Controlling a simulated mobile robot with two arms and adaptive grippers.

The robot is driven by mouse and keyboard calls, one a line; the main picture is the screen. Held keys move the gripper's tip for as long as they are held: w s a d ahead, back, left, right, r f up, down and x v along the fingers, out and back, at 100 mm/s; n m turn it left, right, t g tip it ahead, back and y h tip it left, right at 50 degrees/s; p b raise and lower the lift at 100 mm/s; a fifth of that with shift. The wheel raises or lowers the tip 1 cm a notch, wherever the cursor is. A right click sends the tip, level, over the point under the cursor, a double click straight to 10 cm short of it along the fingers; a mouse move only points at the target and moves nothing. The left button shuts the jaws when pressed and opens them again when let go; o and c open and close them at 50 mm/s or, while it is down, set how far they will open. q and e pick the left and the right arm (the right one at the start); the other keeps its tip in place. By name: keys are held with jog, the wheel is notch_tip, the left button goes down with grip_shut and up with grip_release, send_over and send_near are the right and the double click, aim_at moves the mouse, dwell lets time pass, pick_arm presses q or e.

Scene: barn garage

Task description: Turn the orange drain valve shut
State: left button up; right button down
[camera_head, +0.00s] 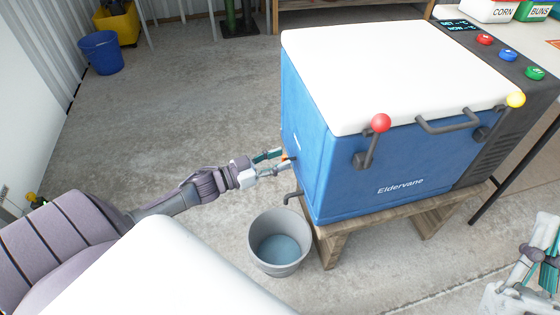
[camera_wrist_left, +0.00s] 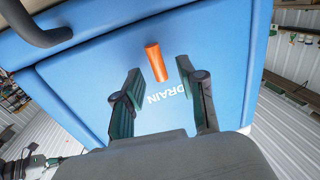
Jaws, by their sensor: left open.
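The orange drain valve handle (camera_wrist_left: 155,62) shows as a short, slightly tilted bar on the blue cooler's side, near the word DRAIN. In the head view only a bit of orange (camera_head: 284,156) shows at the fingertips. My left gripper (camera_head: 285,160) is open at the cooler's left side. In the left wrist view its two fingers (camera_wrist_left: 160,70) stand on either side of the handle, with gaps showing; I cannot tell whether either touches. The blue cooler (camera_head: 400,165) has a white lid. My right gripper (camera_head: 528,262) is partly in view at the lower right; its opening is unclear.
A dark drain spout (camera_head: 293,195) sticks out above a grey bucket (camera_head: 279,263) on the floor. The cooler rests on a wooden stand (camera_head: 331,247). A blue bucket (camera_head: 101,52) stands far left. The concrete floor left of the cooler is mostly clear.

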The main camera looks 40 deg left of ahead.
pick_arm(q)
jog(key=shift+w+d, duration=0.25)
jog(key=shift+w, duration=0.1)
pick_arm(e)
jog(key=shift+s+r+t, duration=0.3)
jog(key=shift+s+r, duration=0.05)
jog(key=shift+s, duration=0.05)
pick_arm(q)
grip_shut()
